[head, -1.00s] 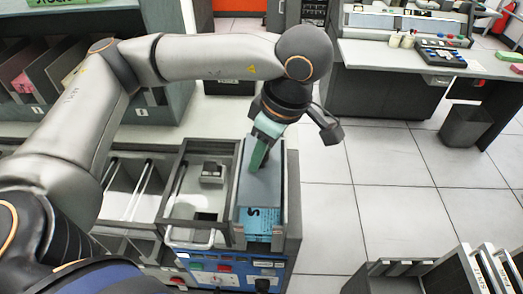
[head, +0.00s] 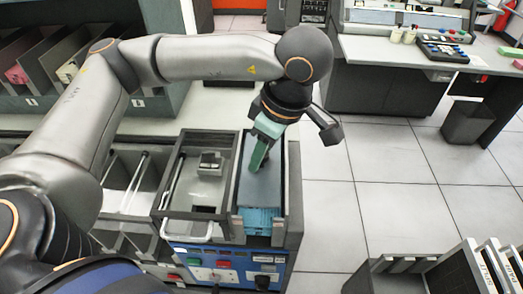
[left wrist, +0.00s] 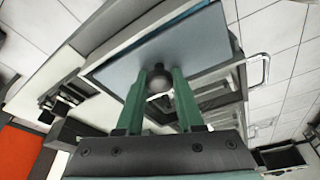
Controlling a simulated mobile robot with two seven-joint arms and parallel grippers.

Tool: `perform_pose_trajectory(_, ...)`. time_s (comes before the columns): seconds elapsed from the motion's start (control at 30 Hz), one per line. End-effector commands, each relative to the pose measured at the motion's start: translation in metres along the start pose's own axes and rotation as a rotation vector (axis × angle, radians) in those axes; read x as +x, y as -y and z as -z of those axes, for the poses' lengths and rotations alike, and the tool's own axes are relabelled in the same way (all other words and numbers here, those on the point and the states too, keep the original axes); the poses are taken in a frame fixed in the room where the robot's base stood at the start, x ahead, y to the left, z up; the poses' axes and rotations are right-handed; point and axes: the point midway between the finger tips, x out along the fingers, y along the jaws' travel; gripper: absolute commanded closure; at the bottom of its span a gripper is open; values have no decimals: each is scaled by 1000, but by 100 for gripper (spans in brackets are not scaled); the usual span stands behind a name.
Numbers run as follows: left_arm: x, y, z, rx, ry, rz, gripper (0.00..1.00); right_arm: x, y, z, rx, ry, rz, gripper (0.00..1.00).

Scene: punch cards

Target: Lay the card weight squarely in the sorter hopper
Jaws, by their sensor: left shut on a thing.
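The card weight is a flat grey plate (head: 262,188) with a round dark knob. In the head view it lies within the walls of the sorter hopper (head: 292,200), over blue cards (head: 262,221) whose front end shows below it. My left gripper (head: 256,163) comes down from above onto the plate. In the left wrist view its green fingers (left wrist: 160,82) are shut on the knob, with the plate (left wrist: 122,68) spread beyond them. I cannot tell whether the plate rests fully on the cards. My right gripper is not in view.
A grey-framed bay (head: 200,190) with a small block sits just left of the hopper. A blue control panel (head: 225,266) is on the machine's front. Open floor (head: 345,190) lies to the right. A card rack (head: 450,275) stands at the lower right.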

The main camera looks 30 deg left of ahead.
Motion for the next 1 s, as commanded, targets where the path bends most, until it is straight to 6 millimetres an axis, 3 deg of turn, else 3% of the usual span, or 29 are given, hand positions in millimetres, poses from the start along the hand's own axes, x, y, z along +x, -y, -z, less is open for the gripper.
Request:
perform_pose_trajectory(0.27, 4, 0, -1, 0, 0, -1, 100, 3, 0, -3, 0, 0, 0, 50)
perform_pose_trajectory(1.0, 46, 0, -13, 0, 0, -2, 100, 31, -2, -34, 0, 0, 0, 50)
